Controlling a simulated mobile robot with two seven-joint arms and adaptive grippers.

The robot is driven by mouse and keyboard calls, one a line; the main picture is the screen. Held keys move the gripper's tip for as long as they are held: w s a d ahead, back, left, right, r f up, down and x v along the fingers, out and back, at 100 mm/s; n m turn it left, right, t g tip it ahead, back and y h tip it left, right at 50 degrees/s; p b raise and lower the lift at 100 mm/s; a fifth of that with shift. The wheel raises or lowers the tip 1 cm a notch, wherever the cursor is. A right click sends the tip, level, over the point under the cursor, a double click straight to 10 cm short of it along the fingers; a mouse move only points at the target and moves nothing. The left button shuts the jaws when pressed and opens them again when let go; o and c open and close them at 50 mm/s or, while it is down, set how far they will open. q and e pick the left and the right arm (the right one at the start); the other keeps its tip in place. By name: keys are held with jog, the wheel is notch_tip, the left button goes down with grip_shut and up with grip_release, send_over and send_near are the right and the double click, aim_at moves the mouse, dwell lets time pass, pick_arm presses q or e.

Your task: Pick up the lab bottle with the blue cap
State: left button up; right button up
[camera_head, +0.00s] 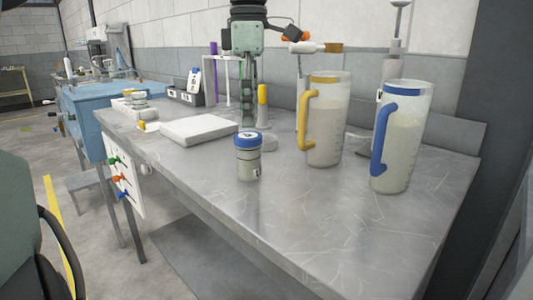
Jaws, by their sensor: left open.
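The lab bottle (248,163) stands upright on the metal workbench (300,225), near its front edge and left of the two jugs. It is a short, pale cylinder with a blue cap and a small dark label mark. My left gripper (52,275) is at the lower left edge, where a green-grey and black part of my left side shows. It is open and well apart from the bottle, with clear floor and bench between them. Its fingertips are not clearly seen. My right gripper is not in view.
A jug with a yellow handle (326,120) and one with a blue handle (402,145) stand right of the bottle. A white flat slab (198,130) lies to its left. A green-headed stand (248,38) rises behind. The bench front is clear.

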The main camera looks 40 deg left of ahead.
aim_at(249, 135)
pick_arm(q)
jog(key=shift+f, duration=0.35)
jog(key=f, duration=0.2)
jog(key=shift+s+f, duration=0.3)
jog(key=shift+s, duration=0.1)
notch_tip(249, 135, down, 4)
jog(key=shift+s+d+r, duration=0.1)
jog(key=shift+s+r, duration=0.05)
jog(key=shift+r, duration=0.05)
jog(key=shift+f, duration=0.25)
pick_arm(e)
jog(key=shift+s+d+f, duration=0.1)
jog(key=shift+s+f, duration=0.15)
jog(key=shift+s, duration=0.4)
pick_arm(q)
jog(key=shift+c, duration=0.2)
jog(key=c, duration=1.4)
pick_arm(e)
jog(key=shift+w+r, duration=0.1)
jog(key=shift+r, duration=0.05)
pick_arm(q)
jog(key=shift+c, duration=0.5)
